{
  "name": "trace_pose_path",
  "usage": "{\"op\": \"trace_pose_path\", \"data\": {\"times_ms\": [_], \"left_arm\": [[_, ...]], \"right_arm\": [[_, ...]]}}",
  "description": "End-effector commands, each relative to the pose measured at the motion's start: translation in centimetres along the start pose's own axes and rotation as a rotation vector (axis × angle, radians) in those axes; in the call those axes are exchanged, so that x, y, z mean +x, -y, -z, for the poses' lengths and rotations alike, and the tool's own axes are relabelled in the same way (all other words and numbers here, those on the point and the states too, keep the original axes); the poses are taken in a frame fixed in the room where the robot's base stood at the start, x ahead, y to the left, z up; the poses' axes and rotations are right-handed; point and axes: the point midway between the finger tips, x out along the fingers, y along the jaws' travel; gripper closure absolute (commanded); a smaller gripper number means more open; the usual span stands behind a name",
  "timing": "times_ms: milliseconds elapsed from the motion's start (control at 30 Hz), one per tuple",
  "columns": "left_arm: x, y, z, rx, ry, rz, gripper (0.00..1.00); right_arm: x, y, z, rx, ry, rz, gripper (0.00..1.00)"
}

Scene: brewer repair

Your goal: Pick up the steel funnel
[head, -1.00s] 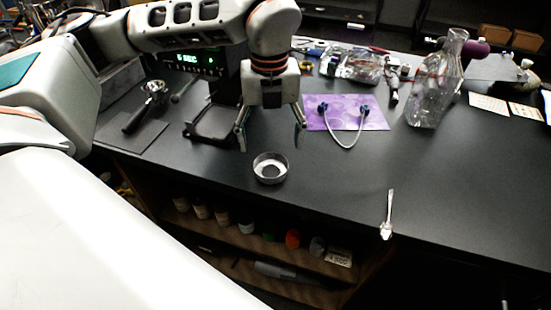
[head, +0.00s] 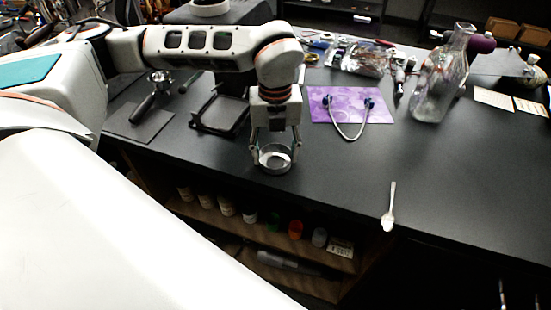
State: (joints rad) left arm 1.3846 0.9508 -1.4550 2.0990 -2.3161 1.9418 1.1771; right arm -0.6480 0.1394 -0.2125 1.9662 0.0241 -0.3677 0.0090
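The steel funnel (head: 275,168) is a short, round metal ring near the front edge of the black counter (head: 330,165). My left gripper (head: 275,150) points down over it from above. Its two fingers stand apart, one at the left side and one at the right side of the funnel's rim. I cannot tell whether the fingertips touch the metal. The funnel still appears to rest on the counter. My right gripper is not in view.
A portafilter (head: 155,90) lies on a dark mat at the left. A purple mat (head: 330,95) with a tube, a glass bottle (head: 440,80) and a spoon (head: 389,210) are to the right. Jars stand on a shelf below the front edge. The counter right of the funnel is clear.

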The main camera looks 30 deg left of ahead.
Motion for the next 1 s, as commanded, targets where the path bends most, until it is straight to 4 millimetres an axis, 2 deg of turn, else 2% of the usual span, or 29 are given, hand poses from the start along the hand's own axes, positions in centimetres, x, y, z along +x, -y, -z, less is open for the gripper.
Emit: {"op": "trace_pose_path", "data": {"times_ms": [367, 567, 767, 1000], "left_arm": [[-0.1, 0.0, 0.0, 0.0, 0.0, 0.0, 0.7], [-1.2, 0.0, 0.0, -0.001, 0.0, 0.001, 0.7], [-4.6, 0.1, -0.1, -0.001, 0.003, 0.003, 0.7], [-11.3, 0.1, -0.1, -0.001, 0.005, 0.005, 0.7]], "right_arm": [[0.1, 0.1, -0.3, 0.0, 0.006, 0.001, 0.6], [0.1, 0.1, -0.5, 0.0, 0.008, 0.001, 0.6], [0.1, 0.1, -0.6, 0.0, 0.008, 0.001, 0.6], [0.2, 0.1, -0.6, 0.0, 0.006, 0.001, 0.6]]}}
